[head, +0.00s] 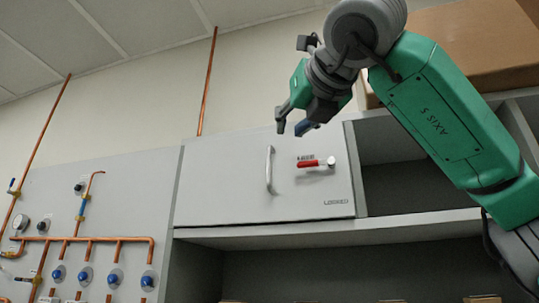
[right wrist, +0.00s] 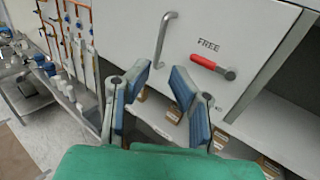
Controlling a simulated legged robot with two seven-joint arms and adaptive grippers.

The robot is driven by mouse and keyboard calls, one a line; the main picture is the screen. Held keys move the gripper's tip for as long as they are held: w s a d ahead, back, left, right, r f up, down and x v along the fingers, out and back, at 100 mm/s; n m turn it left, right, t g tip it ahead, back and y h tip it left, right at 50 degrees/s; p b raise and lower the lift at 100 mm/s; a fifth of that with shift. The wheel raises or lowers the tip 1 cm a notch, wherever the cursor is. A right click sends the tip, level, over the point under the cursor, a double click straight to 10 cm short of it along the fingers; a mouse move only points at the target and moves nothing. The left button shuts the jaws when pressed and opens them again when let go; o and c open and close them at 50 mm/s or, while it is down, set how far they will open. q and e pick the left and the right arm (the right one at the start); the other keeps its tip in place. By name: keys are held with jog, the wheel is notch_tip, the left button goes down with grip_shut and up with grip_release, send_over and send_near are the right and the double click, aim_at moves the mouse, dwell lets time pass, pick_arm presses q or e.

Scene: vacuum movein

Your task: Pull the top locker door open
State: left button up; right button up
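The top locker door (head: 225,190) is a light grey panel, shut flush in its cabinet. It has a vertical metal bar handle (head: 268,170) and a red lever (head: 312,163) lying sideways, pointing left from its pivot. In the right wrist view the handle (right wrist: 163,40) and red lever (right wrist: 203,62) also show, with "FREE" printed above the lever. "LOCKED" seems to be printed lower on the door. My right gripper (head: 292,124) is open and empty, in front of the door's upper edge; its spread fingers show in the right wrist view (right wrist: 162,82). My left gripper is out of view.
An open compartment (head: 400,180) lies right of the door, with a cardboard box (head: 475,45) on top of the cabinet. Below is an open shelf (head: 350,270) with several boxes. A panel with copper pipes and blue valves (head: 85,250) stands at the left.

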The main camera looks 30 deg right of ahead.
aim_at(270, 158)
jog(key=shift+p+x, duration=2)
jog(key=shift+x, duration=5.15)
jog(key=shift+s+d+f, duration=0.1)
jog(key=shift+d, duration=0.1)
grip_shut()
